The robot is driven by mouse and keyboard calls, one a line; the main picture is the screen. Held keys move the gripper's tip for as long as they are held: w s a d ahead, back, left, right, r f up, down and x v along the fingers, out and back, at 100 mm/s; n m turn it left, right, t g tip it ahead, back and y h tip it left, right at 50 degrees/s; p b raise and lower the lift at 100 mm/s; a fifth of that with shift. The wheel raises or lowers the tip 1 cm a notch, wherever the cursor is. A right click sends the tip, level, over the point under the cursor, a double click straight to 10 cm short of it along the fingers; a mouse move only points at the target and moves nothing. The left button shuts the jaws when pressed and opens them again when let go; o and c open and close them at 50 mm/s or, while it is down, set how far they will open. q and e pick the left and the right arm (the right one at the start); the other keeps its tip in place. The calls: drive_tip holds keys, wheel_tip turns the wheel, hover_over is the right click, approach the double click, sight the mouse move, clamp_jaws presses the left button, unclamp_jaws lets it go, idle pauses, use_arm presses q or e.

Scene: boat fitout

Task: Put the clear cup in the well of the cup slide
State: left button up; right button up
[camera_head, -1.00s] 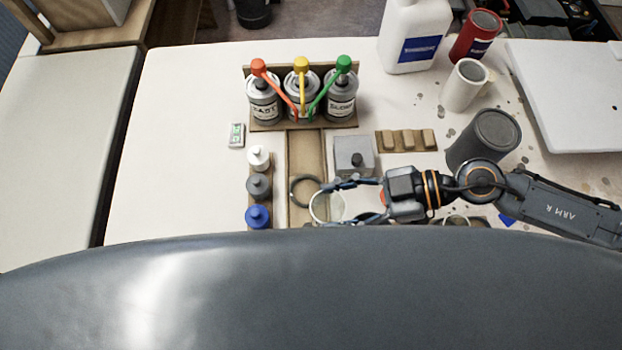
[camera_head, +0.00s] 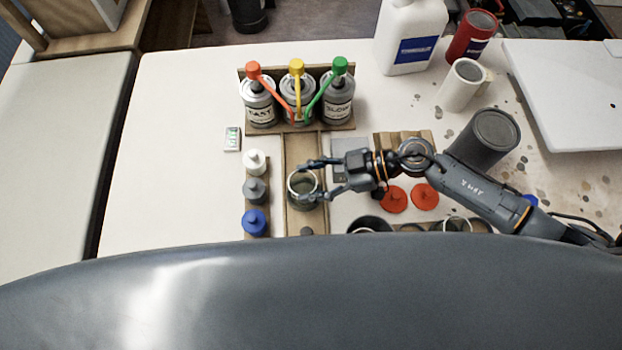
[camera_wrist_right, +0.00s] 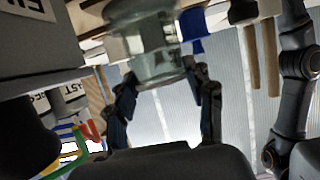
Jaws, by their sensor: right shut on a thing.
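The clear cup (camera_head: 302,188) is upright between the fingers of my right gripper (camera_head: 312,180), which is shut on it. It also shows as see-through glass in the right wrist view (camera_wrist_right: 148,48), with my right gripper's fingers (camera_wrist_right: 168,90) at its sides. The cup slide is the long wooden tray (camera_head: 303,148) running from the pump cans toward me. The cup is over the slide's dark ring, which it mostly covers. I cannot tell whether the cup's base is in the ring well or still above it. My left gripper is not seen.
Three pump cans (camera_head: 297,100) stand behind the slide. A row of small bottles (camera_head: 254,190) stands close on its left. Red lids (camera_head: 394,199) lie to the right, under my arm. A grey can (camera_head: 487,138) stands further right. The table's left part is clear.

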drive_tip(key=o, duration=1)
drive_tip(key=b+v, duration=0.2)
drive_tip(key=v, duration=1)
drive_tip(key=shift+s, duration=0.15)
